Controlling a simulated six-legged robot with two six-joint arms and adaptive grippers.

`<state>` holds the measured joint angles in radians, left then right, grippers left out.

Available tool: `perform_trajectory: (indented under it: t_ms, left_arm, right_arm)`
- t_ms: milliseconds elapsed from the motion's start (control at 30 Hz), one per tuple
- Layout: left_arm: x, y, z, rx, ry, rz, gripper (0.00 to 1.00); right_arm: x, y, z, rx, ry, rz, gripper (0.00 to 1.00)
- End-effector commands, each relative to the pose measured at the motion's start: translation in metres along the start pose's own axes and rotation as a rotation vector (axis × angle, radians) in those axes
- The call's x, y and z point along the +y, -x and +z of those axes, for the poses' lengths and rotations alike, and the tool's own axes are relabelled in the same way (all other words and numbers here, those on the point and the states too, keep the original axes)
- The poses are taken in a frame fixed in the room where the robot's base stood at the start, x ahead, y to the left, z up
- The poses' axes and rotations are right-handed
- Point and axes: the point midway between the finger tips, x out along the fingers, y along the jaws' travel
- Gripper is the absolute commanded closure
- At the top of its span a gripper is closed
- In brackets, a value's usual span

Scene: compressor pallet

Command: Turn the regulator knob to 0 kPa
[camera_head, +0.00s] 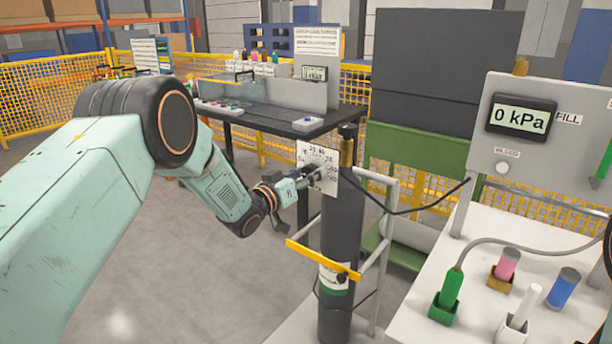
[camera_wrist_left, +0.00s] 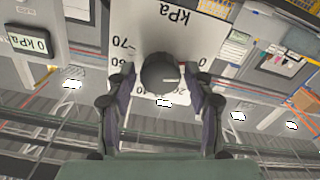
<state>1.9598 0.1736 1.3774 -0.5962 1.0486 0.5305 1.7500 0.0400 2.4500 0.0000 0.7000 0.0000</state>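The regulator knob (camera_wrist_left: 160,74) is a dark round knob in front of a white kPa dial plate (camera_wrist_left: 180,35), which appears upside down in the left wrist view. A light pointer line on the knob points right, toward the 0 side. In the head view the dial plate (camera_head: 318,160) is fixed near the top of a dark gas cylinder (camera_head: 342,225). My left gripper (camera_head: 312,175) is at the plate. Its two fingers (camera_wrist_left: 161,78) stand on either side of the knob, with narrow gaps showing. The display (camera_head: 521,119) reads 0 kPa. My right gripper is not in view.
A grey panel (camera_head: 480,150) carries the display, a FILL label and a small white knob (camera_head: 502,168). A white table (camera_head: 450,270) holds several coloured fittings. A dark hose runs right from the regulator. A workbench (camera_head: 280,122) stands behind.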

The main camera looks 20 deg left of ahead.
Motion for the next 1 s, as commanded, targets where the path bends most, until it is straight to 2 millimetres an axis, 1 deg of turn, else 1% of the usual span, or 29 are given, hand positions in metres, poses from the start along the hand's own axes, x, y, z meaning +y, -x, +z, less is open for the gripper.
perform_trajectory:
  t_ms: [333, 467, 667, 1000]
  left_arm:
    - [0.000, 0.001, 0.002, -0.004, 0.000, -0.001, 0.39]
    - [-0.001, 0.007, 0.002, -0.005, 0.001, -0.003, 0.39]
    - [-0.001, 0.034, 0.001, -0.004, 0.004, -0.004, 0.39]
    - [-0.001, 0.092, 0.001, -0.003, 0.005, -0.003, 0.39]
  right_arm:
    - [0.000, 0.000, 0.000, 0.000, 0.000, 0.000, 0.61]
    - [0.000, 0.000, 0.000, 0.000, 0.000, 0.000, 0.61]
    - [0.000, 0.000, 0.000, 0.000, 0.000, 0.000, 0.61]
    - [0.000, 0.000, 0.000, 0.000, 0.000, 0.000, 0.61]
